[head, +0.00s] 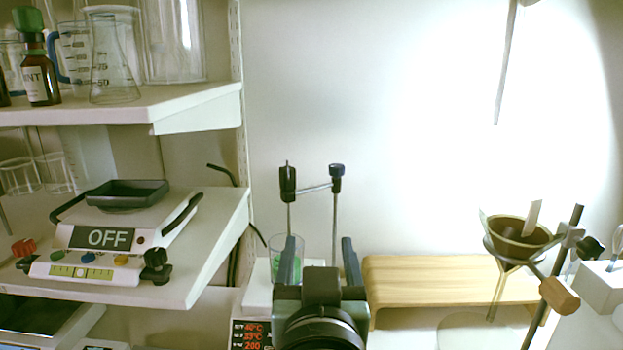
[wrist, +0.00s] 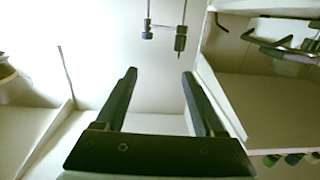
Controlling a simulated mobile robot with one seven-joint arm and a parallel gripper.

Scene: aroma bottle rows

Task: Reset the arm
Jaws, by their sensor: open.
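My gripper (head: 320,262) stands at the bottom middle of the head view, its two dark fingers upright and spread apart. The wrist view also shows my gripper (wrist: 160,85), with nothing between its fingers. In the head view a glass beaker with green contents (head: 286,262) is partly hidden behind the left finger, on a device with a red display (head: 252,334). Whether a finger touches the beaker cannot be told.
A wooden stand (head: 420,275) is right of my gripper, with a funnel (head: 520,232) on a clamp beside it. Shelves at left hold a device marked OFF (head: 100,240), a brown bottle (head: 38,80) and glassware. A clamp rod (head: 334,215) rises behind my gripper.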

